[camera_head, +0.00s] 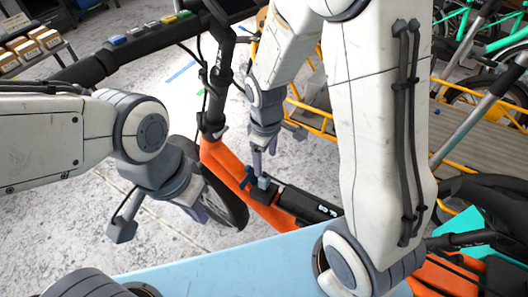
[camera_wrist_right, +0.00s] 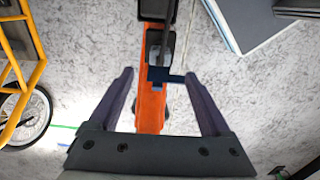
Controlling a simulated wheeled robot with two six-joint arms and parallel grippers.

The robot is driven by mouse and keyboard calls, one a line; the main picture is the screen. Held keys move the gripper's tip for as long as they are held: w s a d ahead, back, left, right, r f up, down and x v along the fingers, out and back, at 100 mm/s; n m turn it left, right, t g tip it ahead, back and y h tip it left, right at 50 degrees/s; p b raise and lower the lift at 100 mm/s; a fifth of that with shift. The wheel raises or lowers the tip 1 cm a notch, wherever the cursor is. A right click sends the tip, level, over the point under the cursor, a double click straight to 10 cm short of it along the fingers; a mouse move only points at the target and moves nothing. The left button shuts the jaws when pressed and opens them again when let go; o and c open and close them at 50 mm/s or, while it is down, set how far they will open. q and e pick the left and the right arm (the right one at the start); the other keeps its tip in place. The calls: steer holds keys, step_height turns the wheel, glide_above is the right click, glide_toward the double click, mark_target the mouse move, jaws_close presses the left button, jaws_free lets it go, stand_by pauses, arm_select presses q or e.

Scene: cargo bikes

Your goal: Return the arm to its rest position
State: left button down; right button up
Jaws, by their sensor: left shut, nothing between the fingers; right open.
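My right gripper (camera_head: 264,160) points down above the orange bike frame (camera_head: 225,165) in the head view. In the right wrist view its two fingers (camera_wrist_right: 160,78) are spread wide and hold nothing. The orange frame (camera_wrist_right: 151,112) runs between them. A small dark blue part (camera_wrist_right: 168,75) and a grey block (camera_wrist_right: 160,47) sit on the frame beyond the fingertips; the blue part also shows in the head view (camera_head: 247,178). My left gripper (camera_head: 196,207) is shut and empty, left of the frame over the floor. Part of my right arm hides the scene behind it.
A black battery (camera_head: 308,205) lies along the orange frame. A handlebar (camera_head: 140,48) crosses the upper left. A yellow rack (camera_head: 318,120) stands behind, with more bikes at right. A light blue surface (camera_head: 215,265) is in front. Grey floor (camera_head: 60,215) is clear at lower left.

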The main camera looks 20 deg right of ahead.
steer(key=s+a+r+m+y, duration=0.1)
steer(key=s+a+r, duration=0.3)
steer(key=s+r, duration=0.3)
steer(key=s+a+r+m, duration=0.1)
steer(key=s+a+r, duration=0.3)
steer(key=s, duration=0.5)
step_height(320, 180, up, 17)
steer(key=p, duration=1.6)
steer(key=shift+s+d, duration=0.3)
steer(key=shift+d, duration=0.05)
steer(key=shift+r, duration=0.1)
